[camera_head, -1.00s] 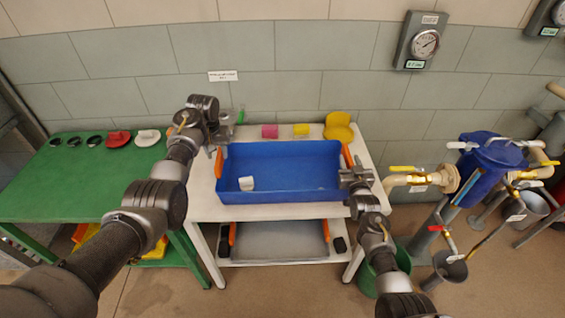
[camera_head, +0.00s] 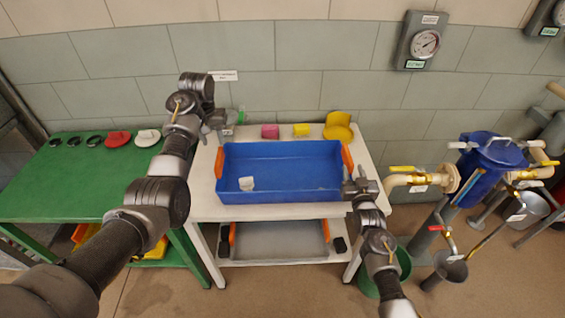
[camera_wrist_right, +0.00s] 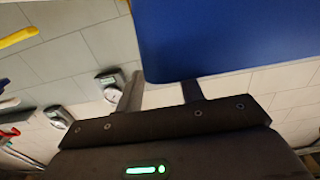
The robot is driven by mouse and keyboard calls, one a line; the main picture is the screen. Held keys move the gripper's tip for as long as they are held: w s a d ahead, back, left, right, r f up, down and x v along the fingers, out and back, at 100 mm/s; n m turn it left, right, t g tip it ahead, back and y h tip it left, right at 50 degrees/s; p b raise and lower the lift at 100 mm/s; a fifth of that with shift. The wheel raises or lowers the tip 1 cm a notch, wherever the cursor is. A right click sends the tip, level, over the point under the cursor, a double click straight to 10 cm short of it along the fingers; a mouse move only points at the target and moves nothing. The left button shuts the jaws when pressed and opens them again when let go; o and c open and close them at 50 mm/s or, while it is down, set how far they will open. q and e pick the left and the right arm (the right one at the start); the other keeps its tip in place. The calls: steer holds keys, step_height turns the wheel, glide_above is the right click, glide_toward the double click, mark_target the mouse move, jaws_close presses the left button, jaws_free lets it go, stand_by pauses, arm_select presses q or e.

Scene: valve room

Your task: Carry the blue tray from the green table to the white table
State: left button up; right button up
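The blue tray (camera_head: 285,193) rests on the white table (camera_head: 205,205), with an orange handle at each end. A small white block (camera_head: 246,184) lies inside it. My left gripper (camera_head: 226,124) is above the table's back left part, apart from the left handle (camera_head: 219,162); its fingers are too small to read. My right gripper (camera_head: 358,186) is beside the tray's front right corner, below the right handle (camera_head: 347,157). The right wrist view shows its fingers (camera_wrist_right: 162,90) spread and empty, with the tray close beyond them. The green table (camera_head: 60,190) is at the left.
A pink piece (camera_head: 270,131), a yellow piece (camera_head: 301,130) and a yellow container (camera_head: 338,127) stand behind the tray. A grey tray (camera_head: 280,241) is on the lower shelf. Blue valve equipment (camera_head: 486,170) stands at the right, and a green bucket (camera_head: 402,262) is on the floor.

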steer(key=s, duration=0.7)
steer(key=shift+s+d, duration=0.15)
steer(key=shift+d, duration=0.1)
